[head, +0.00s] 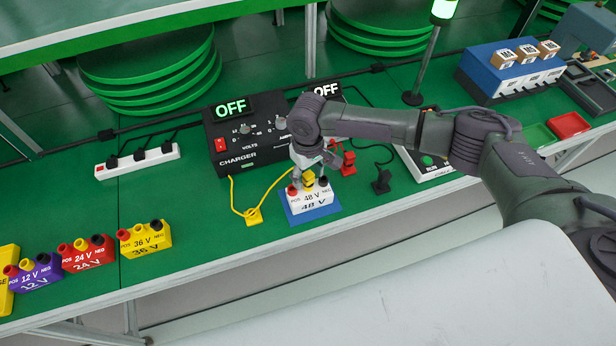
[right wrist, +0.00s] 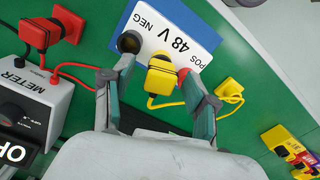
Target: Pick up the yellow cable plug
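A yellow cable plug (right wrist: 162,78) stands at the white 48 V battery (right wrist: 178,38), between its black terminal (right wrist: 129,42) and its red one, with a yellow cable trailing from it. In the head view it shows just below my right gripper (head: 309,170), partly hidden. In the right wrist view my right gripper (right wrist: 158,82) is open, one finger on each side of this plug, with a gap showing on the black-terminal side. A second yellow plug (head: 253,215) lies flat on the green bench left of the battery. My left gripper is not in view.
The 48 V battery sits on a blue pad (head: 317,214). Behind it stand the black charger (head: 250,150) and the meter (right wrist: 25,105) with red plugs. A black plug (head: 381,181) lies to the right. Other batteries (head: 145,239) stand at left.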

